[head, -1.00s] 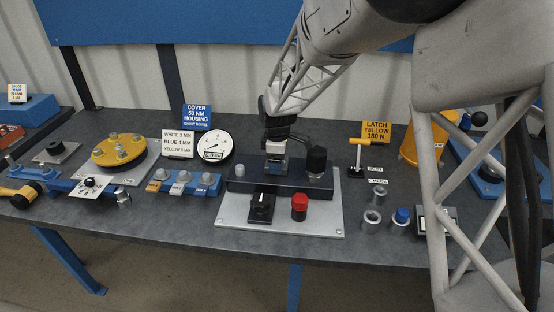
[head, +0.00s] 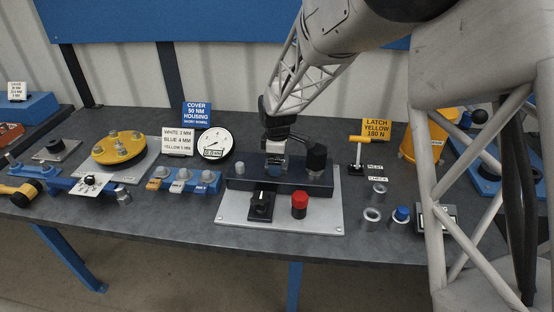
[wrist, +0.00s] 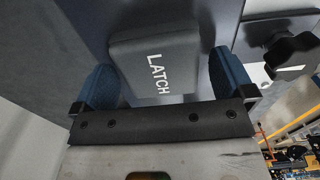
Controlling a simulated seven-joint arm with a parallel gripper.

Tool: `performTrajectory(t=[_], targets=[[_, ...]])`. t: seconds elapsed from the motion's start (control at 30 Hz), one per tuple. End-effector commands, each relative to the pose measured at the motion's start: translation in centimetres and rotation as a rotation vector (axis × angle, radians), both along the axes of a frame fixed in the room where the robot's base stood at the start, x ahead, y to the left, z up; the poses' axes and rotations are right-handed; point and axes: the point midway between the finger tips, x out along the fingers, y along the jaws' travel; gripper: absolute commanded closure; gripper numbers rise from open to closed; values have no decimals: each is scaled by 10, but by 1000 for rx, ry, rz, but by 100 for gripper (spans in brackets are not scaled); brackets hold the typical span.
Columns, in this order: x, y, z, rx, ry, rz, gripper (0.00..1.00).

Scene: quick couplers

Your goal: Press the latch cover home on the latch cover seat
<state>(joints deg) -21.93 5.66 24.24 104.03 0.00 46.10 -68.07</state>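The latch cover (wrist: 155,62) is a dark grey block lettered LATCH. In the wrist view it lies between the two blue fingertips of my gripper (wrist: 165,82), with a visible gap on the right finger's side. Contact on the left side is hard to tell. In the head view my gripper (head: 276,164) points down over the dark raised housing (head: 300,188), near its middle. The cover and its seat are hidden there behind and under the fingers, so I cannot tell how deep the cover sits.
A black knob (head: 316,158) stands on the housing close right of my gripper. A black switch (head: 261,205) and a red button (head: 299,204) sit on the light plate in front. A dial gauge (head: 215,143) stands behind left.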

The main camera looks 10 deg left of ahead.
Motion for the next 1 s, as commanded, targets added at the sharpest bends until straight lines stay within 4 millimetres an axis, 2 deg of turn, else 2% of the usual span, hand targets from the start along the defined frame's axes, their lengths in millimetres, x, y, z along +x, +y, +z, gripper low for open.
performTrajectory(t=[0.17,0.37,0.8,1.0], targets=[[0,0,1,0,0,0,0],[0,0,11,1,-1,0,0],[1,0,64,1,-2,0,0],[0,0,77,0,-1,0,0]])
